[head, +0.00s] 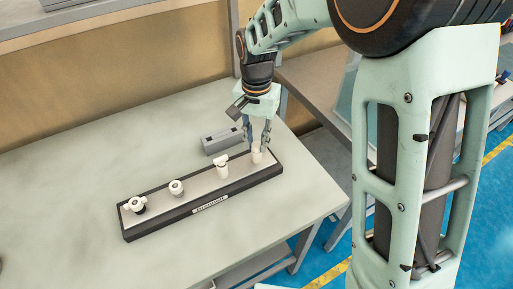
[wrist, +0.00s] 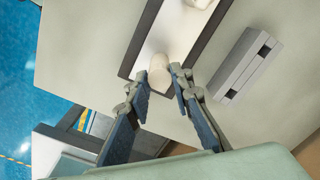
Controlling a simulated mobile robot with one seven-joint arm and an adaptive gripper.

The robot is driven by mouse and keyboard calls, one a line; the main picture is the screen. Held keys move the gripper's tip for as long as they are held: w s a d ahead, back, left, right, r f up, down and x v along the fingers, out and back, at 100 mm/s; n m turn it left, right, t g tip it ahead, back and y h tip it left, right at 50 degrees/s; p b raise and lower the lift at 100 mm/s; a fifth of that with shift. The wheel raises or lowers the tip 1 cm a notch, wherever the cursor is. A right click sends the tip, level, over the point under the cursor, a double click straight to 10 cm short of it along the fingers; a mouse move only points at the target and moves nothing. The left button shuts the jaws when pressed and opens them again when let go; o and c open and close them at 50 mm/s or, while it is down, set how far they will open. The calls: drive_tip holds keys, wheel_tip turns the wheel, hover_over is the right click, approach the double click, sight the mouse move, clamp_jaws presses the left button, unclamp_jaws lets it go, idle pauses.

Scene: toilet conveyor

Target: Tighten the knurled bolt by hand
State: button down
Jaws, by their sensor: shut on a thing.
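A long black-edged board (head: 203,185) with a pale top plate lies on the table and carries a row of several white fasteners. The knurled bolt (head: 257,157), a white cylinder-shaped head, stands at the board's right end. It also shows in the wrist view (wrist: 158,78). My gripper (head: 258,147) reaches down over it from above, with its two fingers on either side of the head. The knurling is too small to make out, and the bolt's lower part is hard to see.
Other white fasteners stand to the left: a T-shaped one (head: 221,167), a round one (head: 176,187) and a winged one (head: 135,204). A grey block (head: 222,140) lies just behind the board. The table (head: 90,150) is clear on the left.

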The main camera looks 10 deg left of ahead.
sight(257, 144)
drive_tip(key=shift+m, duration=1.2)
drive_tip(key=m, duration=0.5)
drive_tip(key=c, duration=2)
unclamp_jaws()
drive_tip(key=shift+c, duration=0.2)
drive_tip(key=shift+r+p, duration=0.1)
drive_tip(key=shift+p, duration=0.3)
drive_tip(key=shift+r+p, duration=1.1)
drive_tip(key=shift+r, duration=0.35)
